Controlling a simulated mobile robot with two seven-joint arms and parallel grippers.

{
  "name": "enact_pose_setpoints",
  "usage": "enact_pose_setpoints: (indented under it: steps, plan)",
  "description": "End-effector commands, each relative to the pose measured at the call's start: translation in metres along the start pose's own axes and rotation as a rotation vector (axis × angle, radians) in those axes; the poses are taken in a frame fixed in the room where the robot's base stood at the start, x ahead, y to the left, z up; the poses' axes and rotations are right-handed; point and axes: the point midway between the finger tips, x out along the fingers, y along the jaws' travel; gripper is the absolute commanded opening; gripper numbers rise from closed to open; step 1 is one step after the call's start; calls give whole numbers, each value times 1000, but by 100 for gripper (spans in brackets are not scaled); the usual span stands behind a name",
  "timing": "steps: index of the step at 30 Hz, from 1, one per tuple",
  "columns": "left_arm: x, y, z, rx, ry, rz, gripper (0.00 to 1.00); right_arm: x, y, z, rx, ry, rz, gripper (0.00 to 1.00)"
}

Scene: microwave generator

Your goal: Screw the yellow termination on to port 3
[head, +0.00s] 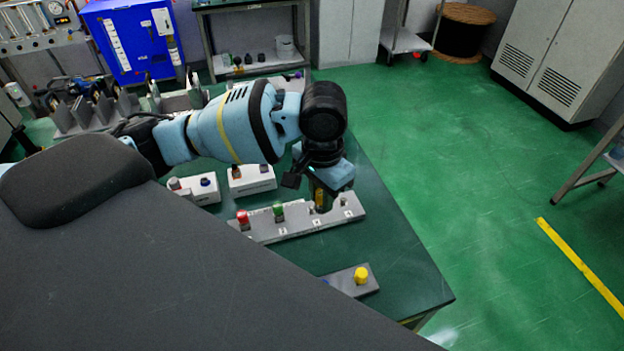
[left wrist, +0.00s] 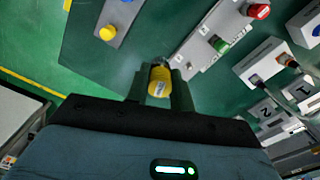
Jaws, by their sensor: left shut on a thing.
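My left gripper (head: 321,203) points down over the long grey port strip (head: 262,233). In the left wrist view, the gripper (left wrist: 160,88) is shut on a yellow termination (left wrist: 158,76) with a pale label band. The strip carries a red termination (head: 243,217) and a green termination (head: 278,209) on its left part. The held termination is near the ports to the right of the green one. The gripper hides its lower end, so I cannot tell whether it touches a port. My right gripper is not in view.
A small grey plate (head: 345,276) near the table's right corner bears another yellow cap (head: 361,275). White boxes (head: 250,180) with connectors stand behind the strip. The green tabletop (head: 385,232) right of the strip is clear.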

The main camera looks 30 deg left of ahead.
Motion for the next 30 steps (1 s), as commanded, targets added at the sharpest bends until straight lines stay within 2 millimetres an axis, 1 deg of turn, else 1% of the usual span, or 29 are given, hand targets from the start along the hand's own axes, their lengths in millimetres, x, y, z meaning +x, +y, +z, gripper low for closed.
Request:
enact_pose_setpoints:
  steps: [3, 15, 30]
  plan:
    - [8, -8, -10, 186, 2, 5, 0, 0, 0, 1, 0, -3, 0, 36]
    - [33, -39, -36, 835, 10, 6, 0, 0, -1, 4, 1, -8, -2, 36]
    - [69, -82, -57, 1642, 1, 0, 0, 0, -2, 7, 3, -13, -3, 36]
